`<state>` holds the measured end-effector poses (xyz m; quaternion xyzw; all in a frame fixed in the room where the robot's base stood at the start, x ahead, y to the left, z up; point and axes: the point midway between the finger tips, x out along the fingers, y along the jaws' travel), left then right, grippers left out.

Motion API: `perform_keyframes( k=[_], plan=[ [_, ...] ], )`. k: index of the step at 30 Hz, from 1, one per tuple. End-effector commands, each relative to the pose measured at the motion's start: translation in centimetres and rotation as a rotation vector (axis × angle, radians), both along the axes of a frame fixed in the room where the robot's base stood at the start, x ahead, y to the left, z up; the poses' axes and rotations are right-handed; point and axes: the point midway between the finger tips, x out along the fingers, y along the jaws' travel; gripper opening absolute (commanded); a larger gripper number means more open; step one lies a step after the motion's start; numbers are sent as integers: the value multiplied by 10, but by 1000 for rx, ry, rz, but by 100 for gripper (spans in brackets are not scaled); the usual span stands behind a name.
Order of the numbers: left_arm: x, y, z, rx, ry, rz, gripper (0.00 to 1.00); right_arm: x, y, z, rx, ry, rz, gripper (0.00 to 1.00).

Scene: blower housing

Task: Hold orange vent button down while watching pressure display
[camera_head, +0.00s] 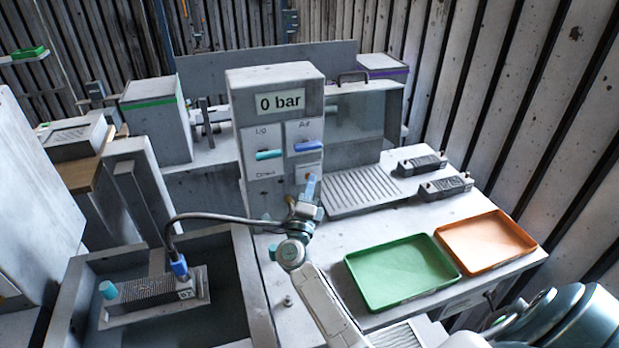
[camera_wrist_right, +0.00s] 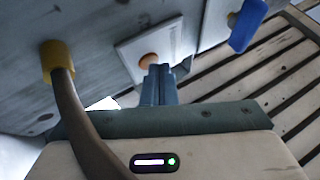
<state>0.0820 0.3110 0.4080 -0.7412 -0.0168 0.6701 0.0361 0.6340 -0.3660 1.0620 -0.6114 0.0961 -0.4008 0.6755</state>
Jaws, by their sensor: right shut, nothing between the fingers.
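The pressure display (camera_head: 280,101) on the grey test unit reads "0 bar" in the head view. The orange vent button (camera_wrist_right: 149,60) sits on a pale plate in the right wrist view, its lower part covered by my fingertips. My right gripper (camera_wrist_right: 158,70) is shut and empty, its blue-grey fingers pointing at the button. I cannot tell whether the tips press it or only stand close in front. In the head view my right gripper (camera_head: 311,181) is at the unit's lower panel and mostly hides the button. My left gripper is not in view.
A cyan lever (camera_head: 269,155) and a blue lever (camera_head: 309,146) sit above the button. A dark hose (camera_head: 215,217) runs behind my gripper to a finned part (camera_head: 158,294) in a grey basin. A green tray (camera_head: 400,270) and an orange tray (camera_head: 486,241) stand right.

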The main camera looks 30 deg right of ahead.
Motion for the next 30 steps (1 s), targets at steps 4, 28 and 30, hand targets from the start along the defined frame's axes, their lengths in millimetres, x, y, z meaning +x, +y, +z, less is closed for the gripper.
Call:
perform_keyframes(
  k=[4,28,30],
  plan=[
    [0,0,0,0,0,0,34,0,0,0,0,0,0,0],
    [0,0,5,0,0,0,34,-15,4,0,0,0,0,0],
    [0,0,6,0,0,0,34,-17,4,0,1,1,0,0]
  ],
)
